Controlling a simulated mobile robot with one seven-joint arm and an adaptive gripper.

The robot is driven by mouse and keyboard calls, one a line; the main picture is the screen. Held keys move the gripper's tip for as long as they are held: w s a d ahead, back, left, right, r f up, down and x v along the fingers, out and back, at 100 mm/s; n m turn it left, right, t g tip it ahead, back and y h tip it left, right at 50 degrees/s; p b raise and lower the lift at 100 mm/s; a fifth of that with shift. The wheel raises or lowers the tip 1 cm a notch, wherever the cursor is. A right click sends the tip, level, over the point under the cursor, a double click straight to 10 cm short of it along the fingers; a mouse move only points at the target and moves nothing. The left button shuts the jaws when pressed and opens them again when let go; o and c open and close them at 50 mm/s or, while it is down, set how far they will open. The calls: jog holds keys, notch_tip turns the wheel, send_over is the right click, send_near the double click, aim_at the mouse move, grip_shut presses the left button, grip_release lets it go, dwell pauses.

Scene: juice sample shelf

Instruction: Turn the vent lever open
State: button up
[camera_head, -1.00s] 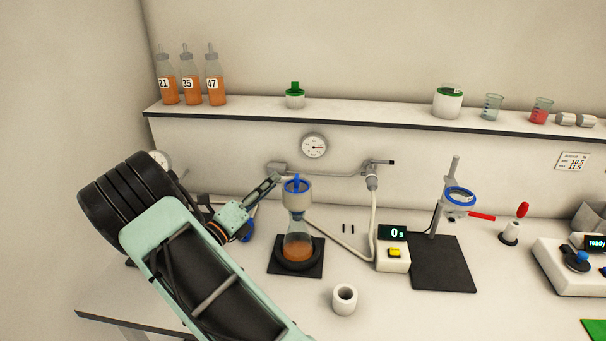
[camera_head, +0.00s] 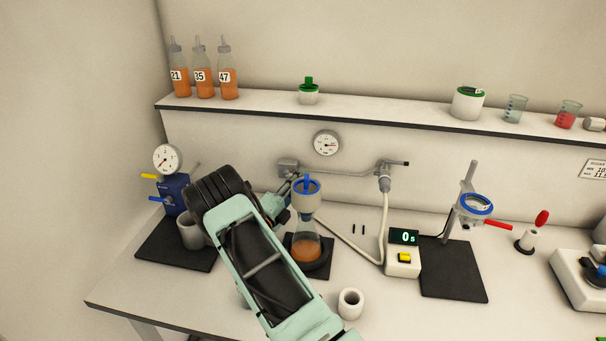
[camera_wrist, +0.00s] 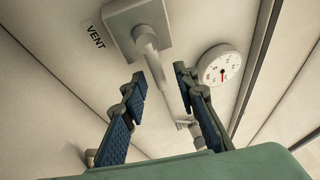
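In the wrist view, a black VENT label (camera_wrist: 95,37) is on the wall beside a pale grey plate (camera_wrist: 120,18). A short grey bar (camera_wrist: 149,52) projects from this plate and looks like the vent lever; its exact position is hard to tell. My gripper (camera_wrist: 161,83) is open, with its blue-padded fingers apart and nothing clearly between them. The bar appears beyond the fingertips, in line with the gap. In the head view, the wall plate (camera_head: 287,166) is just above my gripper (camera_head: 291,183), which is partly hidden near the funnel.
A blue-rimmed funnel (camera_head: 308,199) on a flask of orange liquid (camera_head: 306,247) stands close right of my gripper. A wall pipe (camera_head: 340,172) leads to a tap (camera_head: 385,178) with a hose. A round gauge (camera_head: 327,143) hangs above. A blue gauge unit (camera_head: 174,192) stands left.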

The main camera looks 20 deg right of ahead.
jog(key=shift+x, duration=1)
grip_shut()
